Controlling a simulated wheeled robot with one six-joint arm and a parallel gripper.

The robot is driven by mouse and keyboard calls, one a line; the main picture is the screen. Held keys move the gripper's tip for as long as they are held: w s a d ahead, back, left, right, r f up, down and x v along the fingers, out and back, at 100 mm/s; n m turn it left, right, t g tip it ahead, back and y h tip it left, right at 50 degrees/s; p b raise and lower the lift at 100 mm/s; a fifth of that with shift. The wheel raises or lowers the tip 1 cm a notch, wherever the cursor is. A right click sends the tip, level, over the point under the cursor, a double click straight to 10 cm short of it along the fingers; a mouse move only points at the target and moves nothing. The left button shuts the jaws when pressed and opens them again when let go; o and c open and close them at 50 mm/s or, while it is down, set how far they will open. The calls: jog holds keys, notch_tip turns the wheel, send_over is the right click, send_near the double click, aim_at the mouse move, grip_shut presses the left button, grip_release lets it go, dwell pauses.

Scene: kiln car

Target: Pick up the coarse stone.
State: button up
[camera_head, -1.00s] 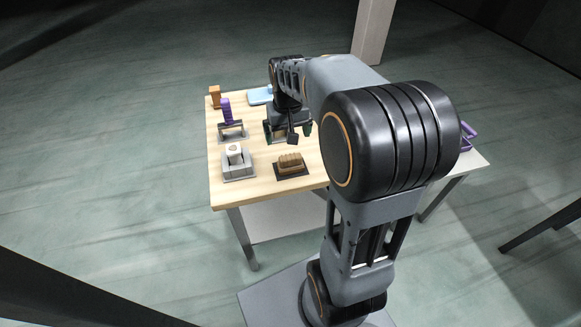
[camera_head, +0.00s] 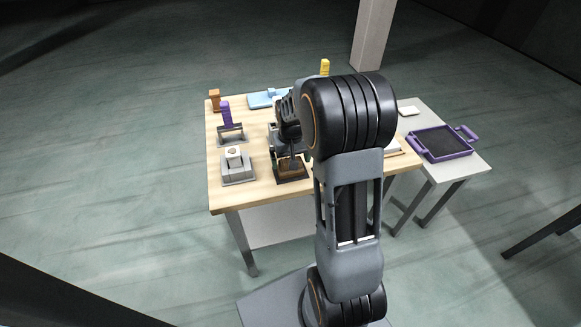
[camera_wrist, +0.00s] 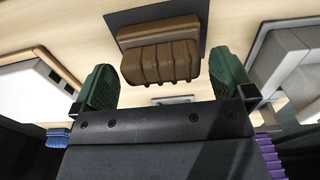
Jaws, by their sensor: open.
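A brown ribbed block (camera_wrist: 162,62) sits on a dark flat mat (camera_wrist: 200,14); it may be the coarse stone, but no label shows. In the head view the block (camera_head: 292,163) is partly covered by my gripper (camera_head: 290,150), which is over it. In the wrist view my gripper (camera_wrist: 165,82) is open, with one green finger on each side of the block's near end. The block looks untouched, with gaps at both sides.
A grey holder with a pale block (camera_head: 237,167) stands left of the mat. Behind it is a holder with a purple handle (camera_head: 226,115). A blue item (camera_head: 262,100) lies at the back. A purple tray (camera_head: 443,143) is on the side table. My arm hides the table's right part.

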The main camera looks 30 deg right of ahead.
aim_at(284, 172)
jog(key=shift+f, duration=1.95)
jog(key=c, duration=0.8)
